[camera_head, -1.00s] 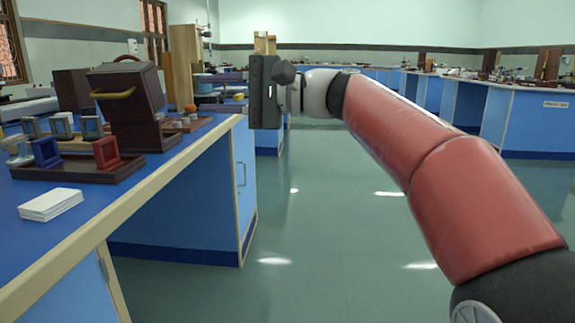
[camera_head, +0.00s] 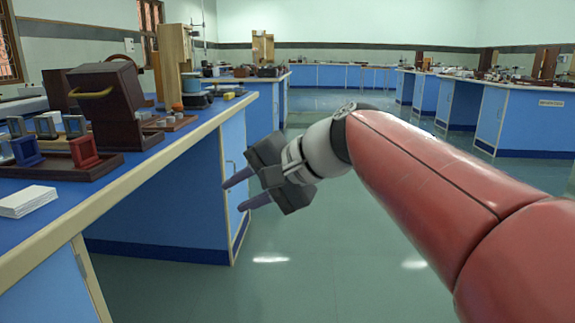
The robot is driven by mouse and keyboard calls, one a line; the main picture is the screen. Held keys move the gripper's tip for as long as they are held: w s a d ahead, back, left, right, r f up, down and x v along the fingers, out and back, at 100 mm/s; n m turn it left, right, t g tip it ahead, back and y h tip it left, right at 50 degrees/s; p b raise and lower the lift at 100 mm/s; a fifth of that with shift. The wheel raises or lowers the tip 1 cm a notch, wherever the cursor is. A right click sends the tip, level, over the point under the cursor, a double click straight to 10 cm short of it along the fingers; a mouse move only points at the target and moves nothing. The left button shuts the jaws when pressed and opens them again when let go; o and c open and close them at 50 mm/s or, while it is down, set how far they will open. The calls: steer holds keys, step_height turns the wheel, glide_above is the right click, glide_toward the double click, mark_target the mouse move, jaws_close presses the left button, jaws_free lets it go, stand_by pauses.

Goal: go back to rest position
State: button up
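My gripper (camera_head: 231,194) is in the middle of the head view, at the end of my red arm. Its two dark fingers stand apart with nothing between them, and they point to the left and down. In the picture it shows in front of the blue cabinet side of the near bench (camera_head: 150,178), over the aisle. I cannot tell the exact gap between the fingers and the bench.
On the bench stand a brown wooden box with a brass handle (camera_head: 108,105), a rack with blue and red frames (camera_head: 75,166), a stack of white cards (camera_head: 27,200) and a wooden cabinet (camera_head: 174,62). The green floor (camera_head: 320,270) is clear. More benches (camera_head: 520,115) stand at right.

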steer(key=s+d+f+n+t+h, duration=0.1)
steer(key=s+d+f+n+h, duration=0.1)
steer(key=s+d+f+h, duration=0.55)
steer(key=s+d+f+n+h, duration=0.1)
steer(key=s+d+f+h, duration=0.2)
steer(key=s+d+f, duration=0.9)
steer(key=w+d+r+p, duration=0.2)
steer(key=w+r+p, duration=0.1)
steer(key=r+p, duration=0.6)
steer(key=p, duration=0.3)
steer(key=shift+d+r, duration=0.3)
steer(key=shift+d, duration=0.1)
